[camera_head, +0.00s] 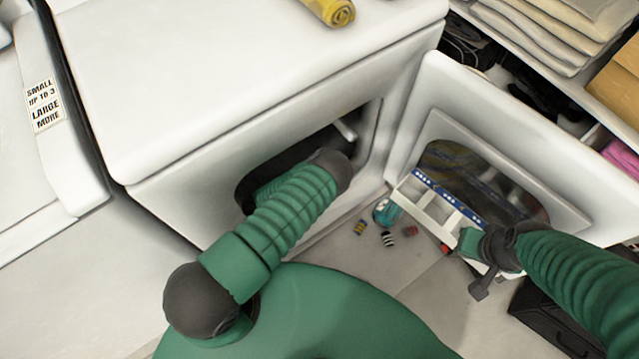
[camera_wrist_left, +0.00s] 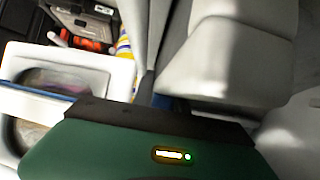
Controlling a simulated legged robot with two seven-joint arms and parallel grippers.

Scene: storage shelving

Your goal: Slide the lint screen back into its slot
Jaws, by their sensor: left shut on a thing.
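My left arm bends down into the opening (camera_head: 245,195) of the white dryer (camera_head: 230,75), and its gripper is hidden inside in the head view. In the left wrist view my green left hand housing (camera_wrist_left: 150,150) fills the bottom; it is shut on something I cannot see. A white frame with crossbars and a blue printed strip (camera_head: 445,192) is beside the open door; I cannot tell if it is the lint screen. My right gripper (camera_head: 478,245) is at that frame's near right end; its jaws are not clear. The slot is not visible.
The dryer door (camera_head: 425,95) stands open to the right. Several small coloured items (camera_head: 387,239) and a teal item (camera_head: 386,212) lie near the frame. A black case (camera_head: 545,315) is at lower right. Shelves with folded linen (camera_head: 545,30) stand behind. A yellow roll (camera_head: 335,10) lies on the dryer.

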